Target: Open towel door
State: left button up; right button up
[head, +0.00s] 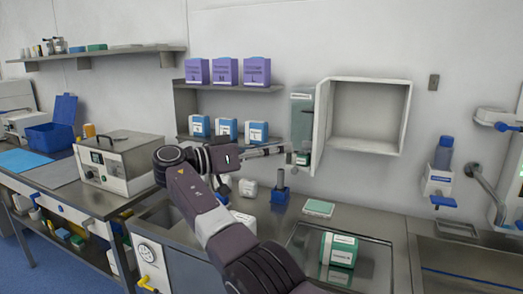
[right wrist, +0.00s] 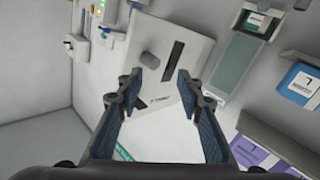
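The white wall cabinet (head: 368,112) hangs on the back wall, and its inside shows bare. Its door (head: 321,125) stands swung out at the cabinet's left side, seen nearly edge-on. In the right wrist view a white panel (right wrist: 172,45) with a round knob and a dark slot, which looks like the door's outer face, lies beyond my fingers. My right gripper (head: 284,149) is just left of the door. In the right wrist view my right gripper (right wrist: 158,74) is open, with nothing between its fingertips. Whether it touches the door I cannot tell. My left gripper is not in view.
A dispenser (head: 302,115) hangs left of the door. Shelves with purple boxes (head: 225,70) and blue-white boxes (head: 227,128) are farther left. The wall right of the cabinet holds another dispenser (head: 439,178).

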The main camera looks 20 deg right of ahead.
jog(key=shift+s+a+r, duration=0.1)
jog(key=shift+s+a, duration=0.1)
jog(key=shift+a, duration=0.7)
jog(key=shift+s+a+r, duration=0.1)
jog(key=shift+s+a, duration=0.1)
jog(key=shift+a, duration=0.7)
jog(key=shift+s+a+r, duration=0.1)
jog(key=shift+s+a, duration=0.1)
jog(key=shift+a, duration=0.7)
